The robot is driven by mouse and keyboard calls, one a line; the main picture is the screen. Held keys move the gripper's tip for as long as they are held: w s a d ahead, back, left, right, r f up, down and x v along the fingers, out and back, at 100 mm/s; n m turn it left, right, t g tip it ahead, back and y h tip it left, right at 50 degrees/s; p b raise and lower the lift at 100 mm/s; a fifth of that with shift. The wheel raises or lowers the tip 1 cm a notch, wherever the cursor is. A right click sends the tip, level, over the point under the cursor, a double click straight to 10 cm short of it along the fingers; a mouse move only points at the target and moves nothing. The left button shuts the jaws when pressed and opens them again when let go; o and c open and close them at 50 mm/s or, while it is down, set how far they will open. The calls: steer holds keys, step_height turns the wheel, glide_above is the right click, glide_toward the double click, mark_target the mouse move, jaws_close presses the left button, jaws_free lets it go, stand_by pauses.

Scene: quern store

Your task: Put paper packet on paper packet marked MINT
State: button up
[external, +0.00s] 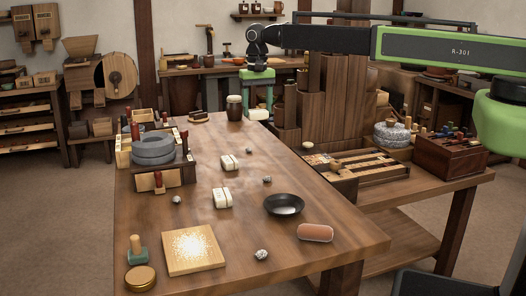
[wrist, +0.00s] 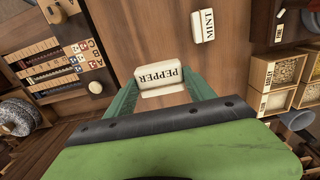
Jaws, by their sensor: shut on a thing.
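My gripper (external: 257,107) hangs over the far end of the wooden table. It is shut on a cream paper packet marked PEPPER (wrist: 159,81), held between its green fingers; it also shows as a small white block in the external view (external: 258,115). The paper packet marked MINT (wrist: 201,22) lies apart from the held one, above and to its right in the wrist view. In the external view two white packets lie on the table, a farther one (external: 228,162) and a nearer one (external: 222,198); their labels are too small to read there.
A dark cup (external: 234,108) stands near my gripper. A stone quern (external: 153,148) amid small wooden boxes is at the left. A black dish (external: 284,204), a brown roll (external: 315,232), a board (external: 193,250) and several small crumpled lumps lie around the packets. Bare tabletop surrounds the packets.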

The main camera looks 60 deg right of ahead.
steer(key=shift+s+a+r, duration=0.1)
steer(key=shift+a, duration=0.45)
steer(key=b, duration=0.7)
glide_above(229, 159)
step_height(229, 159, down, 7)
steer(key=shift+d+f, duration=0.1)
steer(key=shift+d, duration=0.05)
step_height(229, 159, down, 4)
steer(key=b, duration=0.4)
steer(key=shift+f+b, duration=0.15)
steer(key=shift+b, duration=0.15)
steer(key=o, duration=1.3)
steer(key=shift+r, duration=0.2)
step_height(229, 159, up, 12)
steer(key=p, duration=1.3)
steer(key=s+d+n, duration=0.3)
steer(key=s, duration=0.6)
steer(key=s+d+n, duration=0.3)
steer(key=s, duration=0.7)
steer(key=s+d+n, duration=0.2)
steer(key=s+n, duration=0.1)
steer(key=s, duration=0.7)
steer(key=shift+d, duration=0.4)
